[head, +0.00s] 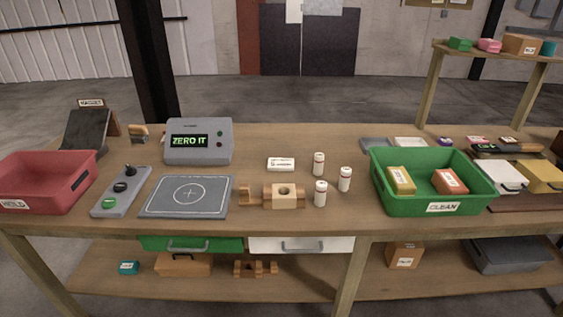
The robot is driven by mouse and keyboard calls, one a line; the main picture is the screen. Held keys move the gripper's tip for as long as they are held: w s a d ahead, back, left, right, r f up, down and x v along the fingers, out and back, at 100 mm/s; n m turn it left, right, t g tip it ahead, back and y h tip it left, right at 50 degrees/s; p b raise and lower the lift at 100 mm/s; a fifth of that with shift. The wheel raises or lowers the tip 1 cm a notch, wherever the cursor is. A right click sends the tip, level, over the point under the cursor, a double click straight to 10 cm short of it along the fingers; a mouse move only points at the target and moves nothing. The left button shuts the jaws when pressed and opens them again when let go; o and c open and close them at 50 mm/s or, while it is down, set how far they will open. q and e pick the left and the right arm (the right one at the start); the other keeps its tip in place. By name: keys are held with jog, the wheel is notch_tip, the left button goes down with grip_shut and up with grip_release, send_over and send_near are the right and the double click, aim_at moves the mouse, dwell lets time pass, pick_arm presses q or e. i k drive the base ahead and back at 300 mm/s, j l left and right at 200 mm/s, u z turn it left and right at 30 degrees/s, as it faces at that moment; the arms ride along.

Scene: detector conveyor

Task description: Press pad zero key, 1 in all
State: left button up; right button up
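The flat grey pad (155,207) with a white circle and cross lies empty on the bench, left of the middle. A grey control strip (113,195) stands beside it on its left. The strip has a green button (109,203) at its near end, a black round button (120,187) in the middle and a dark lever-like knob (129,171) at the far end. I cannot read which key is the zero key. A grey console (198,155) behind the pad shows "ZERO IT" in green. Neither gripper is in view.
A red bin (45,185) marked HOLD stands left of the strip. Right of the pad are a wooden holder (283,196) and three white cylinders (345,179). A green CLEAN bin (432,189) holds two boxes. The bench front middle is clear.

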aim_at(118, 188)
jog(key=i+l, duration=0.8)
jog(key=i, duration=0.05)
